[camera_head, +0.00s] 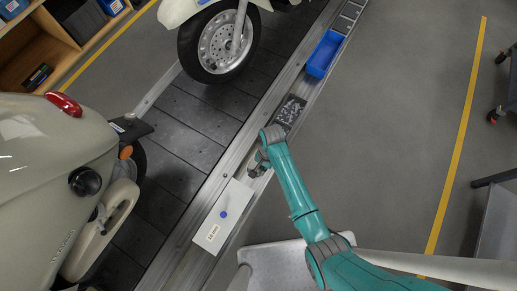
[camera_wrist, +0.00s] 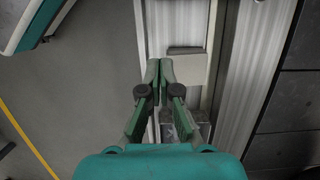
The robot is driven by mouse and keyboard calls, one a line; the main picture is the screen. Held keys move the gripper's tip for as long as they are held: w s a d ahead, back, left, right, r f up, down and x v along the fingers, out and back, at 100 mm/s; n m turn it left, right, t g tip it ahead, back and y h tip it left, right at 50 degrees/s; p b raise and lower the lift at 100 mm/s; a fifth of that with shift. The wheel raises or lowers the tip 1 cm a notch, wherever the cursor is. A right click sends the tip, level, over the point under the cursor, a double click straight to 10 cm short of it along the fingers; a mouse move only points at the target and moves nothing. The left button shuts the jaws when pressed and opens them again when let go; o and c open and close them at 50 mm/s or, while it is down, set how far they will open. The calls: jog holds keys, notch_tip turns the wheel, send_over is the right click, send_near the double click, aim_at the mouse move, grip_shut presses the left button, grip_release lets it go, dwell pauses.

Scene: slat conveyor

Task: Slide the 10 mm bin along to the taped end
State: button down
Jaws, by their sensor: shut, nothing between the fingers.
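My gripper (camera_head: 257,169) is over the side rail of the conveyor, its green fingers shut with nothing between them; the wrist view shows the fingertips together (camera_wrist: 160,66). A small grey bin of metal parts (camera_head: 290,110) sits in the rail channel just beyond my gripper. In the wrist view only part of a bin (camera_wrist: 203,131) shows beside the fingers. A white panel with a blue dot and a small label (camera_head: 224,205) lies on the rail on the near side of my gripper. Its label is too small to read surely. I cannot make out any tape.
A blue bin (camera_head: 326,54) sits further along the rail, with grey compartments (camera_head: 347,17) past it. Two scooters (camera_head: 60,175) stand on the dark slat conveyor (camera_head: 185,125). Open grey floor (camera_head: 390,110) with a yellow line (camera_head: 463,120) lies right of the rail.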

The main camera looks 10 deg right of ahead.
jog(key=x, duration=0.9)
jog(key=shift+a, duration=0.1)
jog(key=shift+s+a, duration=0.55)
jog(key=shift+s, duration=0.3)
jog(key=shift+s+a, duration=0.65)
jog(key=shift+s, duration=0.1)
